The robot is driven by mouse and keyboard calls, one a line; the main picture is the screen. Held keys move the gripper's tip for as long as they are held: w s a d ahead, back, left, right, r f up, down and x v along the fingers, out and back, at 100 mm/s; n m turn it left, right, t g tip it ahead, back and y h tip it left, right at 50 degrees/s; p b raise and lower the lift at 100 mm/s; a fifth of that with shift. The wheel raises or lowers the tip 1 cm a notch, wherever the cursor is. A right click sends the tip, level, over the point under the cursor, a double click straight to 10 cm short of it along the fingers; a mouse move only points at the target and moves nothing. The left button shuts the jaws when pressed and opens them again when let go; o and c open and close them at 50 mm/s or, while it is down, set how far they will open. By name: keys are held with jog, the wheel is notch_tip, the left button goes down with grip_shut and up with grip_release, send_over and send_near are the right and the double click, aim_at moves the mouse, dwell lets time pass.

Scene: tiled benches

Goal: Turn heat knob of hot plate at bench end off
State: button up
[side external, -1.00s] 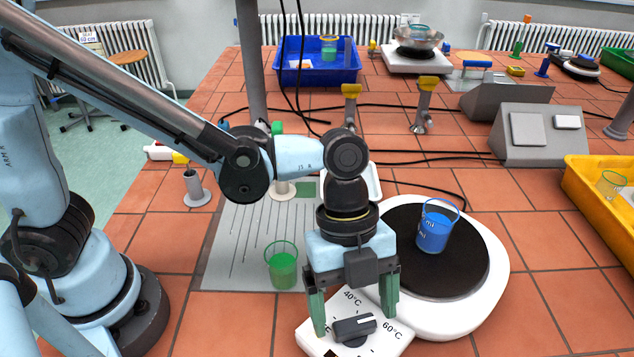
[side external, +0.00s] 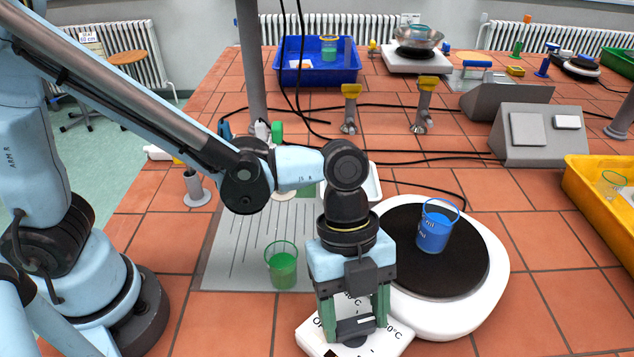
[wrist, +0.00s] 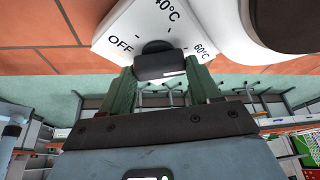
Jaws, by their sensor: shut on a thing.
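The hot plate (side external: 478,307) has a white body and a round black top, with a beaker of blue liquid (side external: 433,232) on it. Its white control panel (side external: 394,345) sticks out toward the camera; OFF, 40°C and 60°C marks show in the wrist view (wrist: 112,28). The dark heat knob (side external: 356,326) sits on this panel, and shows in the wrist view (wrist: 158,65) with a short pale line. My gripper (side external: 355,333) points down from above, its green fingers shut on the knob, one at each side. The fingers partly cover the panel marks.
A beaker of green liquid (side external: 282,268) stands left of my gripper on a grey mat (side external: 232,250). A yellow tray (side external: 590,205) is at the right edge. Gas taps (side external: 423,105) and a grey socket box (side external: 543,140) stand behind.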

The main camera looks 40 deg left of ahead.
jog(key=n+t, duration=0.1)
jog(key=n, duration=0.2)
jog(key=n+t, duration=0.1)
jog(key=n, duration=0.1)
jog(key=shift+s+n+h, duration=0.2)
jog(key=shift+n+h, duration=0.2)
jog(key=n+t, duration=0.1)
jog(key=n, duration=0.2)
jog(key=n+t, duration=0.1)
jog(key=n, duration=0.2)
jog(key=shift+s+t+y, duration=0.15)
jog(key=shift+t+y, duration=0.15)
jog(key=n+y, duration=0.1)
jog(key=n, duration=0.2)
jog(key=n+t, duration=0.1)
jog(key=n, duration=0.2)
jog(key=shift+s+d+n+t+y, duration=0.1)
jog(key=shift+d+n+t+y, duration=0.1)
jog(key=shift+n+t+y, duration=0.15)
jog(key=n+y, duration=0.2)
jog(key=n, duration=0.3)
jog(key=shift+d, duration=0.1)
jog(key=shift+n, duration=0.35)
jog(key=o, duration=1.1)
jog(key=shift+c, duration=0.2)
jog(key=shift+r, duration=0.1)
